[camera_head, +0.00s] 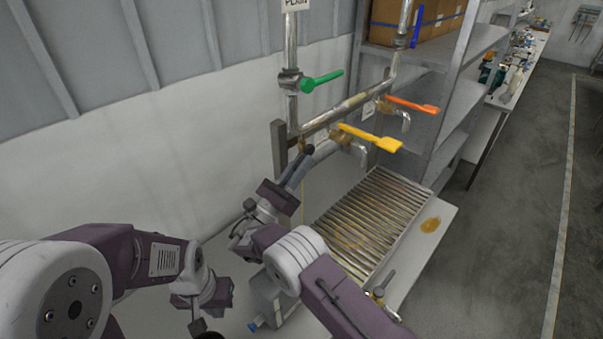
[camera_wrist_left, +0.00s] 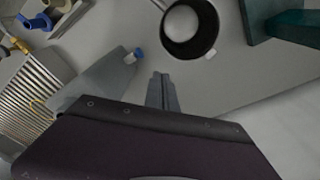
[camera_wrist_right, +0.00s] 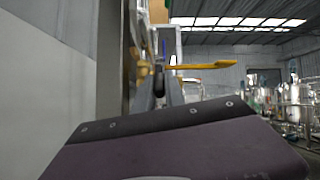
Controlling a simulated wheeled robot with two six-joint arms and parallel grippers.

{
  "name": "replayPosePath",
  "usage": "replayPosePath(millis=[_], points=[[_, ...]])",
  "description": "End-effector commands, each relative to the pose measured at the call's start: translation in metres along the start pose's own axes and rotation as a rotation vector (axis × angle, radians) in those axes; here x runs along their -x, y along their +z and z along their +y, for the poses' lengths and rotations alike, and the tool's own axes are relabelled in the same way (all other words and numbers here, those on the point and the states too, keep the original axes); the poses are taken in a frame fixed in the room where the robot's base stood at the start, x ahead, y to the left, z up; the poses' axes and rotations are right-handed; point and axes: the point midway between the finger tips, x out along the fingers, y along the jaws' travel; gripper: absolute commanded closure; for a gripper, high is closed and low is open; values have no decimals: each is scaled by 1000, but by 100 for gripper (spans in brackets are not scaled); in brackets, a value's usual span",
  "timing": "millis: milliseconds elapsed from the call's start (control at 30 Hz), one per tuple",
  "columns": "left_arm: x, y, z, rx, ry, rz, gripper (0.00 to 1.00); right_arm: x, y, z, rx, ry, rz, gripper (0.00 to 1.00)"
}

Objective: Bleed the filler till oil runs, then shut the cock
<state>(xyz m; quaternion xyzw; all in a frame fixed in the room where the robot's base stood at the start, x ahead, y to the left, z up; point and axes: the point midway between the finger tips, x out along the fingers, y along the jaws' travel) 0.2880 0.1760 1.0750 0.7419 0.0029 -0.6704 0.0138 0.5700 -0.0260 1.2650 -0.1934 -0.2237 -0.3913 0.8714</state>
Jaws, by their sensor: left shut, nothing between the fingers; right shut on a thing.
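The yellow-handled cock (camera_head: 370,137) sits on a tap on the pipe frame; its lever also crosses the right wrist view (camera_wrist_right: 205,66). An orange-handled cock (camera_head: 412,105) and a green-handled cock (camera_head: 322,80) are on the same pipework. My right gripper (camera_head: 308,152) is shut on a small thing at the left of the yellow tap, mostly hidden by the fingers. A thin amber line (camera_head: 303,205) hangs below it; I cannot tell if it is oil or a rod. My left gripper (camera_wrist_left: 163,85) is shut and empty, low over the bench.
A slatted drain tray (camera_head: 370,225) with amber patches lies under the taps, with an amber puddle (camera_head: 430,225) to its right. A black-rimmed bowl (camera_wrist_left: 190,45) and a grey container with a blue cap (camera_wrist_left: 133,57) are near my left gripper. Shelves (camera_head: 440,60) stand behind.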

Motion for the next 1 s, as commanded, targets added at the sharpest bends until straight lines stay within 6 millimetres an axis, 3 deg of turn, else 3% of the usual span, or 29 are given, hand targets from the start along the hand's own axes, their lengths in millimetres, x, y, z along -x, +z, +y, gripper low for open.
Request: replayPosePath(millis=[133,600,633,667,1000], points=[[-10,1,0,0,0,0,100,4,-4,2,3,0,-32,100],[-11,1,0,0,0,0,100,3,-4,2,4,-3,-44,100],[-11,1,0,0,0,0,100,3,-4,2,4,-3,-44,80],[-11,1,0,0,0,0,100,3,-4,2,4,-3,-44,77],[-13,1,0,0,0,0,100,5,-4,1,2,-5,-44,77]])
